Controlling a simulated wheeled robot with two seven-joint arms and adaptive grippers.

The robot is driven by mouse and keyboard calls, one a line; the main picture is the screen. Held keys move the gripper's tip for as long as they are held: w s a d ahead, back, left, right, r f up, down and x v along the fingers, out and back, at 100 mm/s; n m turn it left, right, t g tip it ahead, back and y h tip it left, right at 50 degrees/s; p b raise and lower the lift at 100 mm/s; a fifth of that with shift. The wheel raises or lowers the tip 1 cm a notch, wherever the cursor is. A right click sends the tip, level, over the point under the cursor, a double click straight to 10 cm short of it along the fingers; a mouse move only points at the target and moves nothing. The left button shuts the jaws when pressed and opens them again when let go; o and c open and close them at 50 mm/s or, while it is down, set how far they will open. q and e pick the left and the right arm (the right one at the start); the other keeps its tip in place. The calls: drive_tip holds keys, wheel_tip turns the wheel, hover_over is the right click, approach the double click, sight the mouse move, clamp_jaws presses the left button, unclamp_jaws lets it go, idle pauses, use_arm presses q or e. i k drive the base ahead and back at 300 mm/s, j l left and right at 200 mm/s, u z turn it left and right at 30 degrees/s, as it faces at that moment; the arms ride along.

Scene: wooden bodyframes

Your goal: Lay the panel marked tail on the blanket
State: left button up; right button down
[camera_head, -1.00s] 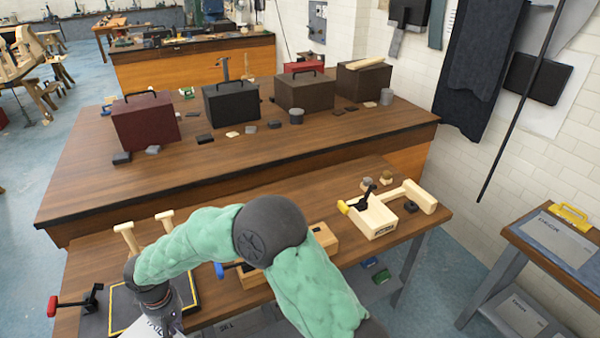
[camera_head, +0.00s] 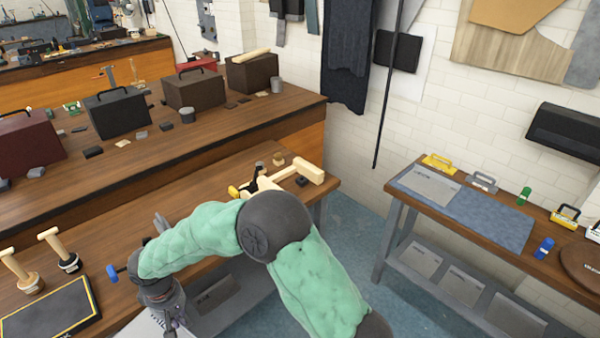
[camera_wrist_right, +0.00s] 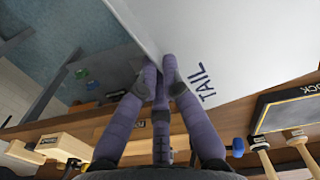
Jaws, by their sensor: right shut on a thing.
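My right gripper (camera_head: 160,300) is shut on the panel marked tail (camera_wrist_right: 235,45), a flat pale grey sheet with dark lettering. In the head view only part of the panel (camera_head: 150,326) shows below the gripper, at the bottom edge. The wrist view shows the fingers (camera_wrist_right: 163,80) closed at the panel's edge, beside the word TAIL. The blanket (camera_head: 492,227) is a blue-grey cloth on the right-hand table. Another grey panel (camera_head: 428,186) lies on its left part; its right part is bare. My left gripper is out of view.
Yellow (camera_head: 438,164) and grey handled tools stand behind the blanket. A blue bottle (camera_head: 544,247) and a brown round board (camera_head: 588,265) are to its right. Grey panels (camera_head: 465,284) lie on the shelf below. A floor gap (camera_head: 355,225) separates this table from the wooden bench.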

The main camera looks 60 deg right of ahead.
sight(492, 219)
drive_tip(key=l+z, duration=0.1)
drive_tip(key=z, duration=0.75)
drive_tip(key=l+z, duration=0.15)
drive_tip(key=z, duration=0.25)
drive_tip(key=l+z, duration=0.1)
drive_tip(key=z, duration=0.35)
drive_tip(key=i+l, duration=0.2)
drive_tip(key=l, duration=0.2)
drive_tip(key=i+l, duration=0.15)
drive_tip(key=l, duration=0.2)
drive_tip(key=i+l, duration=0.2)
drive_tip(key=l, duration=0.2)
drive_tip(key=i+l+z, duration=0.1)
drive_tip(key=l, duration=0.3)
drive_tip(key=i+l, duration=0.25)
drive_tip(key=l, duration=0.1)
